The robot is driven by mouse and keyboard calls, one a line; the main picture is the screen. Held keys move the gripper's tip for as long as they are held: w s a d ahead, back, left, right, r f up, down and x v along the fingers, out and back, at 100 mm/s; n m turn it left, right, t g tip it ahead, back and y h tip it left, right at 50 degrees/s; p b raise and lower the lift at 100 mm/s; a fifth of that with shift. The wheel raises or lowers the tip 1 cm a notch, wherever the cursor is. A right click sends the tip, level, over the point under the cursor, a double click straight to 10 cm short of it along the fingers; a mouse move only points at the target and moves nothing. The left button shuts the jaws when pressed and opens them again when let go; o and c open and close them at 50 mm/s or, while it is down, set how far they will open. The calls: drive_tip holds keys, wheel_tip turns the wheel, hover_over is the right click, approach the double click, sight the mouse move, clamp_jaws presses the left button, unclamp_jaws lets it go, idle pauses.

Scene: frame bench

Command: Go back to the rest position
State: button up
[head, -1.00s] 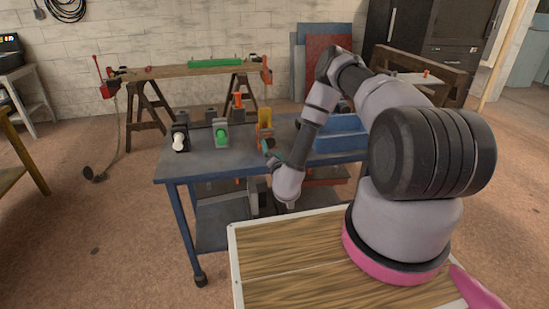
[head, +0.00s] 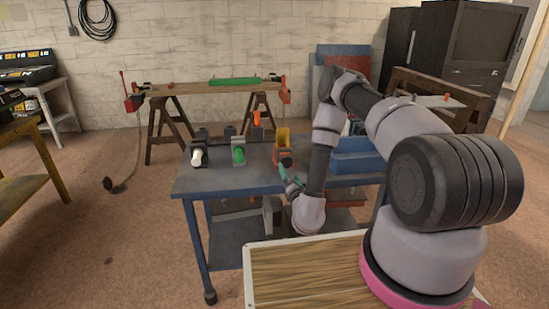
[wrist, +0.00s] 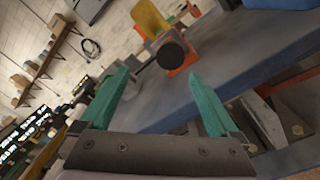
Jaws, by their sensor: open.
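My gripper (wrist: 158,98) is open and empty in the wrist view, with its two teal fingers spread apart. In the head view my gripper (head: 292,186) hangs at the front edge of the blue bench (head: 225,183). Ahead of the fingers in the wrist view is an orange-based fixture with a dark round knob (wrist: 171,55). The same orange and yellow fixture (head: 284,146) stands on the bench in the head view, just beyond my gripper. My arm is bent and reaches forward and down.
A fixture with a white knob (head: 197,157) and one with a green knob (head: 239,154) stand on the bench's left. A blue bin (head: 357,157) is at its right. A wooden sawhorse table (head: 190,90) stands behind. The floor (head: 100,220) at the left is open.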

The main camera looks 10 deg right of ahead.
drive_tip(key=w+a+r+n+y, duration=0.1)
drive_tip(key=a+r+n+y, duration=0.45)
drive_tip(key=r, duration=0.45)
drive_tip(key=w+a+r+n+y, duration=0.1)
drive_tip(key=a+r+n+y, duration=0.3)
drive_tip(key=r+y, duration=0.45)
drive_tip(key=s+a+r+n+g+y, duration=0.3)
drive_tip(key=s+r+n+g, duration=0.3)
drive_tip(key=r+n+g, duration=0.3)
drive_tip(key=s+a+r+n+g+y, duration=0.35)
drive_tip(key=s+r+n+g, duration=0.4)
drive_tip(key=r, duration=0.25)
drive_tip(key=s+d+r+n+g+h, duration=0.2)
drive_tip(key=s+d+n+g+h, duration=0.3)
drive_tip(key=s+n+h, duration=0.75)
drive_tip(key=s+d+r+n+t+h, duration=0.1)
drive_tip(key=s+d+r+t+h, duration=0.1)
drive_tip(key=d+t, duration=0.3)
drive_tip(key=s+d+r+n+t+h, duration=0.1)
drive_tip(key=d+r+t+h, duration=0.3)
drive_tip(key=d, duration=0.8)
drive_tip(key=shift+s+d+r+t+h, duration=0.35)
drive_tip(key=shift+s+t, duration=0.15)
drive_tip(key=shift+t, duration=0.25)
